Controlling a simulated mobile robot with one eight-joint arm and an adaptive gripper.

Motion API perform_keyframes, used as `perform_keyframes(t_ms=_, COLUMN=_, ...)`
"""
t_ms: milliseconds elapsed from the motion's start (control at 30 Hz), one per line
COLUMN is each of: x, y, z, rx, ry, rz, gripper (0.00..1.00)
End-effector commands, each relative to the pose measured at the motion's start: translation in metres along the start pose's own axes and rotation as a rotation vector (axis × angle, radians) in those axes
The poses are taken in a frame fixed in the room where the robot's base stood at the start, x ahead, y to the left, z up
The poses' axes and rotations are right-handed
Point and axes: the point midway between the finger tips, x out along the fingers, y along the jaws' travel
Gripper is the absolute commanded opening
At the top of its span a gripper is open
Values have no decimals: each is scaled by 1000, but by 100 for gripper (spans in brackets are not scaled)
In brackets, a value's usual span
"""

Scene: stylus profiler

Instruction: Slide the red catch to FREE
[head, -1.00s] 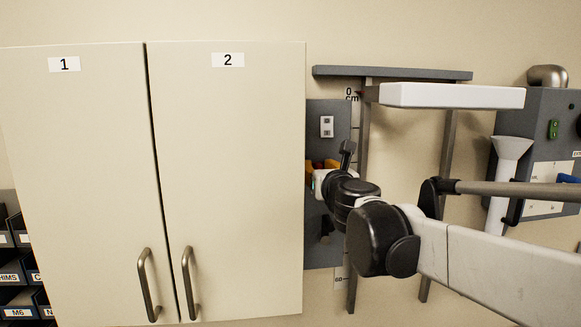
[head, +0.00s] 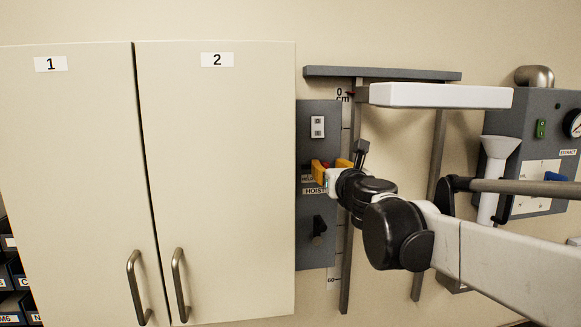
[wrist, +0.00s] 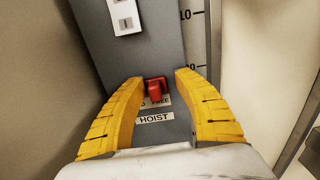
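The red catch (wrist: 156,88) sits on the grey hoist panel (wrist: 115,58) in the wrist view. A white label below it reads FREE at its right; its left part is partly hidden by a finger. My gripper (wrist: 160,77) is open, with one yellow finger to the left of the catch and one to the right. Gaps show between the catch and both fingers, and it is not gripped. In the head view my gripper (head: 333,168) is at the panel's upper middle, largely covering the catch.
A HOIST label (wrist: 156,119) is below the catch. A black lever (head: 318,228) is lower on the panel, and a white switch plate (head: 318,127) is above. Cabinet doors (head: 220,180) stand close at left. A rail frame with a white shelf (head: 440,96) is at right.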

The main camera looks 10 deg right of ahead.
Motion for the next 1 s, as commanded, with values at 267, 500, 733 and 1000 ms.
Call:
perform_keyframes(t_ms=267, x=-1, y=1, z=0, rx=0, ry=0, rz=2, gripper=36)
perform_keyframes(t_ms=500, x=-33, y=1, z=0, rx=0, ry=0, rz=1, gripper=36)
perform_keyframes(t_ms=733, x=-84, y=0, z=0, rx=0, ry=0, rz=0, gripper=36)
perform_keyframes(t_ms=1000, x=-116, y=-1, z=0, rx=0, ry=0, rz=0, gripper=36)
